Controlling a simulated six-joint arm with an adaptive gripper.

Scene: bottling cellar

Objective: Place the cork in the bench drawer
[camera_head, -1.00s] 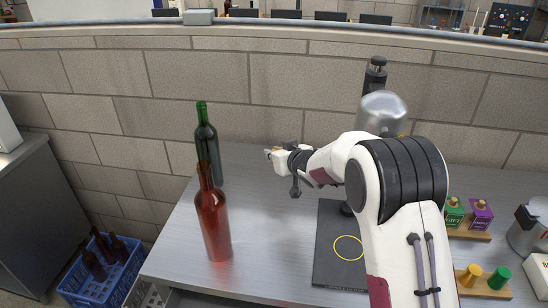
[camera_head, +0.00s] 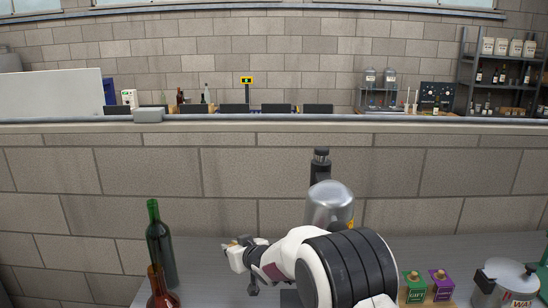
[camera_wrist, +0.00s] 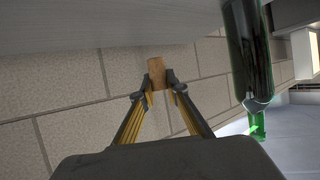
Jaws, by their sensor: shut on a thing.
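The cork (camera_wrist: 156,72) is a small tan-brown block between the two fingertips of my gripper (camera_wrist: 158,84) in the wrist view. The fingers are shut on it, and part of the cork sticks out past them. In the head view my gripper (camera_head: 236,256) is over the bench (camera_head: 205,252), to the right of the green bottle. At this size I can hardly make out the cork there. The bench drawer is not visible in either current view.
A green bottle (camera_head: 161,248) and a red-brown bottle (camera_head: 160,290) stand left of my gripper. A metal-domed corking device (camera_head: 330,203) stands behind my arm. Green (camera_head: 413,288) and purple (camera_head: 440,286) boxes and a steel pot (camera_head: 503,282) are at right. A block wall runs behind.

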